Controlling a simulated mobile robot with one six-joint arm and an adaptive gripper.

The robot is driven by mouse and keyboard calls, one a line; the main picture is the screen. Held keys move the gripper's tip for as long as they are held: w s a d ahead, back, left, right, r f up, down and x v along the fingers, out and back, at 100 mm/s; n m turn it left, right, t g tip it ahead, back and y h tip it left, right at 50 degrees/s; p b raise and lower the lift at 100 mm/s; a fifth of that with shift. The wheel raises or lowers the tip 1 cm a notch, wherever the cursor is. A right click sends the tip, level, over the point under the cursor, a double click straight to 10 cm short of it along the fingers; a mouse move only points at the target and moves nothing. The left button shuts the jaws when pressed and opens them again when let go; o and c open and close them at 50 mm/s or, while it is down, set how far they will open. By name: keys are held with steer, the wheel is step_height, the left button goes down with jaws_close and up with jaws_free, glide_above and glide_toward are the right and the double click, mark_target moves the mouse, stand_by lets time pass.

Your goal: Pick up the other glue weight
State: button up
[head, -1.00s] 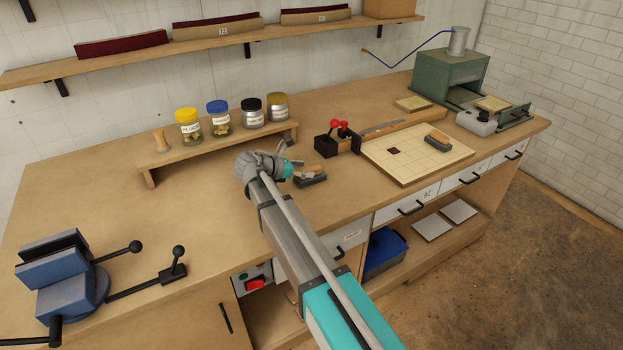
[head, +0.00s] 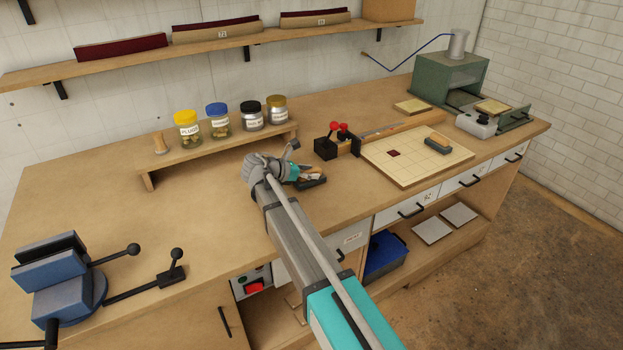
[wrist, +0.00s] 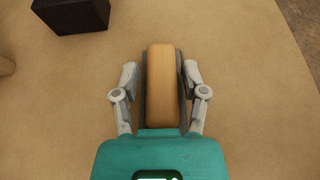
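One glue weight, a dark grey block with a tan wooden handle (head: 314,177), is on the bench just left of the board and partly hidden by my gripper. In the wrist view its wooden handle (wrist: 163,85) points away from me between my fingers. My gripper (wrist: 161,75) is open, with one finger on each side of the weight and a narrow gap showing. In the head view my gripper (head: 300,163) is at the weight, and its fingertips are hard to make out. A second similar weight (head: 438,145) sits on the gridded board (head: 415,170).
A black block with red-knobbed levers (head: 325,148) stands behind the nearer weight; a black block (wrist: 72,14) shows at the wrist view's upper left. Jars, including a yellow-lidded one (head: 187,130), stand on a low riser (head: 220,153). A blue vise (head: 60,280) is at left.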

jaws_close()
steer(key=shift+r, duration=0.1)
step_height(320, 180, up, 2)
steer(key=p, duration=0.2)
steer(key=shift+r+p, duration=0.25)
steer(key=shift+p, duration=0.15)
steer(key=s+d+r+p, duration=0.5)
steer(key=d+r+p, duration=0.5)
steer(key=d, duration=0.3)
steer(key=shift+s+r, duration=0.15)
steer(key=shift+s, duration=0.05)
stand_by(0.4)
